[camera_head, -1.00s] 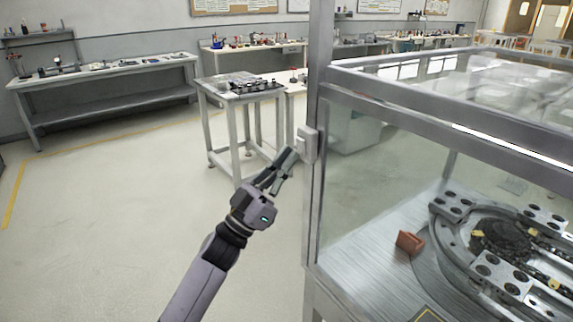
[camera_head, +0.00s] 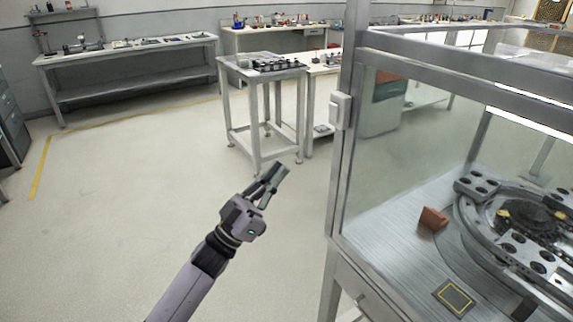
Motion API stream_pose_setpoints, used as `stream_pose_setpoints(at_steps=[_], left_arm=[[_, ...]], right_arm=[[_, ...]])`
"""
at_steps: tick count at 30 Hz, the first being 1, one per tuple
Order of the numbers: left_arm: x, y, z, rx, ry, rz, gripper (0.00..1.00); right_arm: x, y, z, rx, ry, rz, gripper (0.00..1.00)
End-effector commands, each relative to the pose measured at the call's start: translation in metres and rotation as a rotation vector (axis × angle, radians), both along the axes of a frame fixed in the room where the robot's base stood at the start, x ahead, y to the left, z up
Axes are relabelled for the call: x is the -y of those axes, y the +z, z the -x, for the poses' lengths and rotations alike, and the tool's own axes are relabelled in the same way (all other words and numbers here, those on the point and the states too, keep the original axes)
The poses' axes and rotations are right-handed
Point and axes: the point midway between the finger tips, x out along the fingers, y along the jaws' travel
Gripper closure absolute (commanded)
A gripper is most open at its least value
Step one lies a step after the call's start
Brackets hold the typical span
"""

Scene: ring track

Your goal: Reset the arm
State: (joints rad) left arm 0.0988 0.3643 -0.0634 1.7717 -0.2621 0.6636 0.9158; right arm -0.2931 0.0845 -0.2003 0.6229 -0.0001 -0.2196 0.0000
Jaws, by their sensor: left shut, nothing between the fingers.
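My left arm comes in from the bottom left, and its gripper (camera_head: 272,179) is shut and empty. It is held over open floor, left of the glass cabinet, and touches nothing. My right gripper is out of view.
A metal-framed glass cabinet (camera_head: 358,200) fills the right side, with a ring track (camera_head: 470,222) and a brown block (camera_head: 433,219) inside. A small metal table (camera_head: 262,68) stands beyond my gripper. A long workbench (camera_head: 130,58) lines the back left. The floor at left is clear.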

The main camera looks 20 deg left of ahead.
Motion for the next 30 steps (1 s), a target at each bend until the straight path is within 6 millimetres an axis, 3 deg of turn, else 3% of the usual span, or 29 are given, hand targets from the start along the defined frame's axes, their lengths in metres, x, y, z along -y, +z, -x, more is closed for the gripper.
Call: stream_pose_setpoints(at_steps=[16,20,23,26,27,30], left_arm=[[-0.001,-0.003,0.002,0.0,0.001,-0.001,1.0],[-0.005,-0.021,-0.008,-0.048,0.031,0.0,1.0],[-0.014,-0.064,-0.025,-0.156,0.099,-0.007,1.0],[-0.026,-0.132,-0.042,-0.317,0.194,-0.029,1.0],[-0.03,-0.163,-0.045,-0.387,0.232,-0.045,1.0],[-0.04,-0.24,-0.044,-0.561,0.315,-0.092,1.0]], right_arm=[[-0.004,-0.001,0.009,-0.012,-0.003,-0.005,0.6],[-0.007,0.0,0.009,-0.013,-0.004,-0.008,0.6],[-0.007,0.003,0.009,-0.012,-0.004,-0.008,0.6],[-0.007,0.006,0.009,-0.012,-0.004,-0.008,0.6],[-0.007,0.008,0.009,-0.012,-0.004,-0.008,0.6],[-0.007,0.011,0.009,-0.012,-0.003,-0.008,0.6]])
